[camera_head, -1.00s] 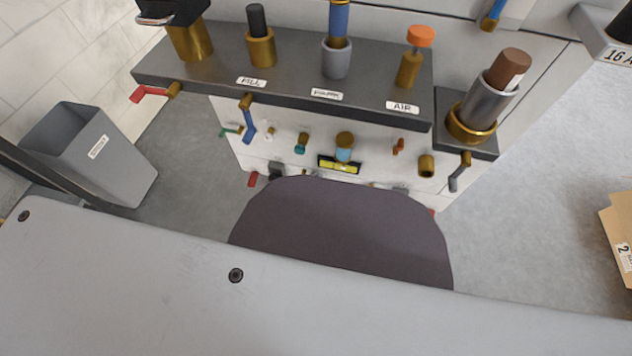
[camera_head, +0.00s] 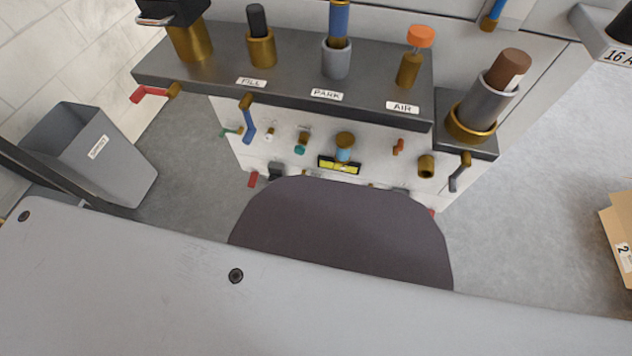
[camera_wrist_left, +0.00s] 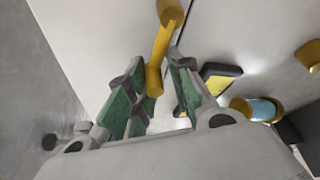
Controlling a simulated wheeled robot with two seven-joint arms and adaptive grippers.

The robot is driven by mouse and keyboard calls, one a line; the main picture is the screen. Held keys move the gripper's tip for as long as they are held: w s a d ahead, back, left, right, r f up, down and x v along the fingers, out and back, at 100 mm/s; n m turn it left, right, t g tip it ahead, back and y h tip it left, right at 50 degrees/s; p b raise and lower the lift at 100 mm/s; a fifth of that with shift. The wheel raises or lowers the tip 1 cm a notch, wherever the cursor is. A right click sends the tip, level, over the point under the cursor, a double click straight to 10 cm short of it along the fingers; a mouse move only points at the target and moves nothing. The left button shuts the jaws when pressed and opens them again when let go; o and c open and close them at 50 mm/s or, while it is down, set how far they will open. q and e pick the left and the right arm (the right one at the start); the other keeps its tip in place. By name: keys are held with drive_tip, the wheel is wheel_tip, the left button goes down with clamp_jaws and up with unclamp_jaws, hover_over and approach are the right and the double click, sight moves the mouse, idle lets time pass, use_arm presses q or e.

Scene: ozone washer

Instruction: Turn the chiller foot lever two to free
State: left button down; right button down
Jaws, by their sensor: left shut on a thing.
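In the left wrist view a yellow lever (camera_wrist_left: 160,45) runs down from a brass-coloured pivot at the top. Its lower end lies between the green-padded fingers of my left gripper (camera_wrist_left: 155,78), which is shut on it. No label on this lever can be read, so I cannot tell whether it is chiller foot lever two. In the head view the left gripper and this lever are not clearly visible; a large dark rounded shape covers the low front of the machine. A red low lever (camera_head: 253,180) shows at the machine's lower left. My right gripper is not in view.
The dark shelf (camera_head: 290,85) has FILL, PARK and AIR labels and overhangs the white front. A blue lever (camera_head: 249,125) and a grey lever (camera_head: 458,177) hang below it. A grey bin (camera_head: 130,165) stands left, a cardboard box (camera_head: 618,235) right.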

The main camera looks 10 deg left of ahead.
use_arm(q)
drive_tip(key=shift+w+a+f, duration=0.1)
drive_tip(key=shift+a, duration=0.3)
drive_tip(key=c, duration=1.4)
unclamp_jaws()
drive_tip(key=shift+c, duration=0.2)
drive_tip(key=shift+d, duration=0.15)
drive_tip(key=shift+d, duration=0.1)
drive_tip(key=shift+f+m, duration=0.1)
drive_tip(key=shift+m, duration=0.2)
